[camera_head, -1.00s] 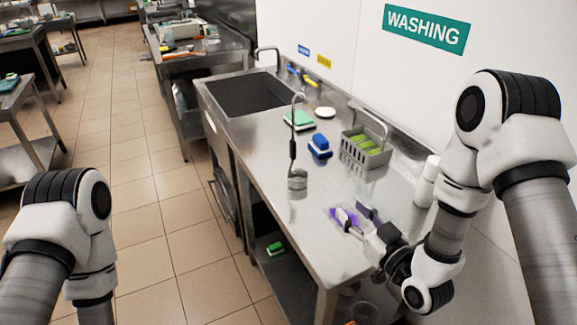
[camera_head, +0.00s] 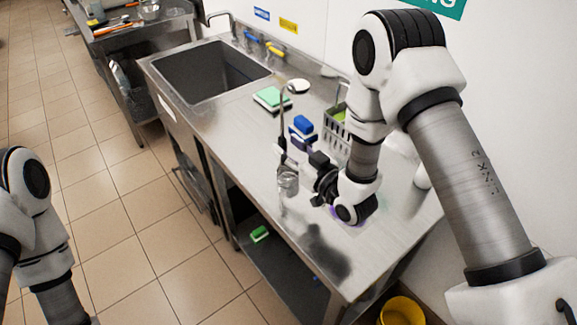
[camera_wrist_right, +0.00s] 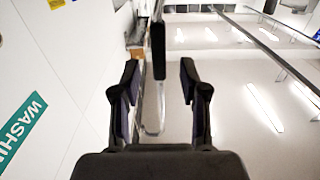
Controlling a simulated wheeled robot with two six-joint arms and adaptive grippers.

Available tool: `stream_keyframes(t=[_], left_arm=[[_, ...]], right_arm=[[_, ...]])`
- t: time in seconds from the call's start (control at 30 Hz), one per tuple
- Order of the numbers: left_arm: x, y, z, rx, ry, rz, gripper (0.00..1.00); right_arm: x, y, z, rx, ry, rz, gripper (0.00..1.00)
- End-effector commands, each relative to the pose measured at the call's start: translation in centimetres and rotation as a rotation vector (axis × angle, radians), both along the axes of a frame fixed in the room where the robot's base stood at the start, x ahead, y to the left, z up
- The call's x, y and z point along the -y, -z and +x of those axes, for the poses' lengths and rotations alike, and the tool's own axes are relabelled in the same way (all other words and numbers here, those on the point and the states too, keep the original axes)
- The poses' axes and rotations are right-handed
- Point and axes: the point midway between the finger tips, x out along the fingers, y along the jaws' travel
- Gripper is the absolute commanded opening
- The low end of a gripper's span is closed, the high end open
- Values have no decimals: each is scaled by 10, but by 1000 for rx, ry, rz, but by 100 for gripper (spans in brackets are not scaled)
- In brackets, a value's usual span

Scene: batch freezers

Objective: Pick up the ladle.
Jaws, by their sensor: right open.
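The ladle (camera_head: 288,183) stands upright on the steel counter, its metal bowl at the bottom and its thin handle rising above. My right gripper (camera_head: 300,156) is at handle height, close beside it. In the right wrist view my right gripper (camera_wrist_right: 159,82) is open, and the ladle's black grip (camera_wrist_right: 158,48) shows between and beyond the two fingers, not clasped. In the head view the fingers partly overlap the handle, so contact is hard to judge. My left arm shows at the left edge, but its gripper is out of frame.
The counter (camera_head: 215,120) holds a sink (camera_head: 205,72), a green sponge (camera_head: 271,97), a blue brush (camera_head: 302,124) and a metal basket (camera_head: 337,130) behind my right gripper. A white bottle (camera_head: 424,172) stands near the wall. A yellow bucket (camera_head: 401,311) is below the counter's right end.

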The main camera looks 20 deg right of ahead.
Motion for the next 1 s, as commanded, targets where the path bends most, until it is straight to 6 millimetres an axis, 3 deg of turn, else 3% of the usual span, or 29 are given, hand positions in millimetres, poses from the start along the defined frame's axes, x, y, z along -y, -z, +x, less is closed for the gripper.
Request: stream_keyframes(t=[0.1,0.33,0.37,0.47,1.0], left_arm=[[0,-11,1,1,0,0,40],[0,-9,0,1,0,0,40],[0,-9,0,1,0,0,40],[0,-9,0,1,0,0,40],[0,-13,0,1,0,0,40]], right_arm=[[-7,-3,17,2,-2,-2,44],[-7,0,21,-1,1,1,44],[-7,0,21,-1,1,1,37],[-7,0,20,-1,1,1,1],[-7,-6,23,-1,1,0,0]])
